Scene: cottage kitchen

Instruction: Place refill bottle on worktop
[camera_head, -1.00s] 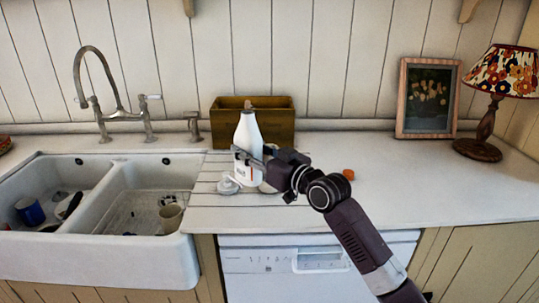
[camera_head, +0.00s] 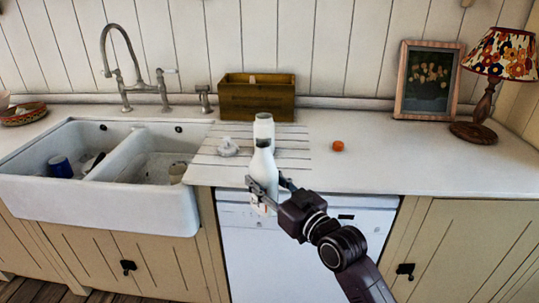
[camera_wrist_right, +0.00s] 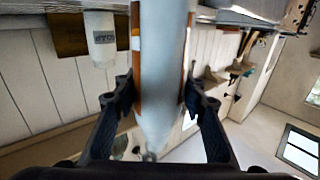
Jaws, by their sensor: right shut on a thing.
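My right gripper (camera_head: 272,190) is shut on a white bottle with a narrow neck, the refill bottle (camera_head: 263,168). It holds the bottle roughly upright near the worktop's front edge, in front of the dishwasher in the picture. In the right wrist view the bottle (camera_wrist_right: 163,60) fills the middle between the fingers, with an orange-brown strip along its side. A second white container (camera_head: 264,127) stands on the grooved part of the worktop (camera_head: 400,165), partly hidden behind the bottle. A white pump top (camera_head: 228,147) lies left of it. My left gripper is not in view.
A wooden box (camera_head: 257,98) stands at the back wall. A double sink (camera_head: 95,205) is on the left. An orange object (camera_head: 338,146) lies right of the container. A framed picture (camera_head: 427,80) and lamp (camera_head: 490,85) stand back right. The right worktop is clear.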

